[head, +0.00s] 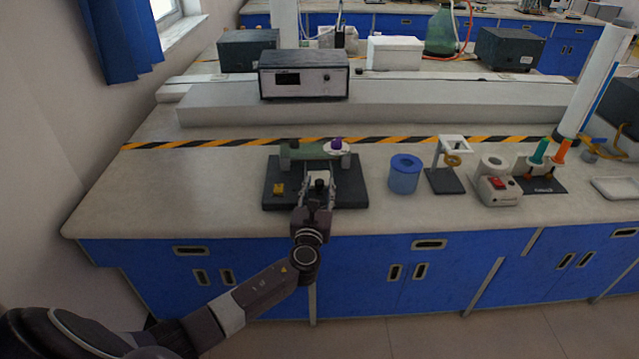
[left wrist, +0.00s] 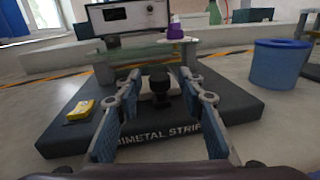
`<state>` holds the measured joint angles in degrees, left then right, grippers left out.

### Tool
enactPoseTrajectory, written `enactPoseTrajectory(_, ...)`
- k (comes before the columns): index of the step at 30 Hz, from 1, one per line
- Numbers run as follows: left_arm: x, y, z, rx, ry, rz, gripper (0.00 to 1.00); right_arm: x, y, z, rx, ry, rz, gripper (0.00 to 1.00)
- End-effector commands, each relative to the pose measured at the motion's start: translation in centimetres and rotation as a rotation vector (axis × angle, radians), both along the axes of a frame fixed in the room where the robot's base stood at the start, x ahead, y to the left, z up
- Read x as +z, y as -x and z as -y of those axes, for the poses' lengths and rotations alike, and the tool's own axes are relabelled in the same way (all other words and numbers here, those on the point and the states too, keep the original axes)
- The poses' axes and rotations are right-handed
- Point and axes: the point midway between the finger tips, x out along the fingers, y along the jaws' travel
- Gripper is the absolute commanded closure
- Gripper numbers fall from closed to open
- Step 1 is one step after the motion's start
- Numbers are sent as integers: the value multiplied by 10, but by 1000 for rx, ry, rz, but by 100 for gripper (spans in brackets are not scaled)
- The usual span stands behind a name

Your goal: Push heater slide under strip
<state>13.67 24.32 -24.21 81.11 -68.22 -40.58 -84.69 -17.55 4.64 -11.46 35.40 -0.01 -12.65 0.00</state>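A dark base (head: 350,197) lettered "BIMETAL STRIP" lies on the bench and also shows in the left wrist view (left wrist: 235,100). A pale green strip (head: 308,152) spans its back between two supports, with a purple piece (left wrist: 175,30) at the right end. The heater slide, a light block (head: 318,174) with a black knob (left wrist: 160,84), is on the base in front of the strip. My left gripper (head: 319,178) is open, its fingers on either side of the slide (left wrist: 160,88). Whether they touch it cannot be told. My right gripper is out of view.
A yellow block (head: 279,188) sits at the base's left. A blue cylinder (head: 405,174), a small stand (head: 447,165) and a device with a red switch (head: 497,188) stand to the right. A metered box (head: 303,74) is behind. The bench left of the base is clear.

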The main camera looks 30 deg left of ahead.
Motion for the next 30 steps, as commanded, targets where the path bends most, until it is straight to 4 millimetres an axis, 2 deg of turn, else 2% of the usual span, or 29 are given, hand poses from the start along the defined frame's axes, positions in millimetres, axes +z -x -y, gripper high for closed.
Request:
enactPoseTrajectory(5, 0, -12, -5, 1, 1, -1, 64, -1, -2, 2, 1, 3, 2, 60)
enactPoseTrajectory(14, 0, -14, -6, 0, 1, -1, 65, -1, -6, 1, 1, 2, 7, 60)
enactPoseTrajectory(23, 0, -14, -6, 0, 1, -1, 98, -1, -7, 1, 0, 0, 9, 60)
enactPoseTrajectory(30, 0, -14, -6, 0, 1, -1, 100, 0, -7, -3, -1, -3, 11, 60)
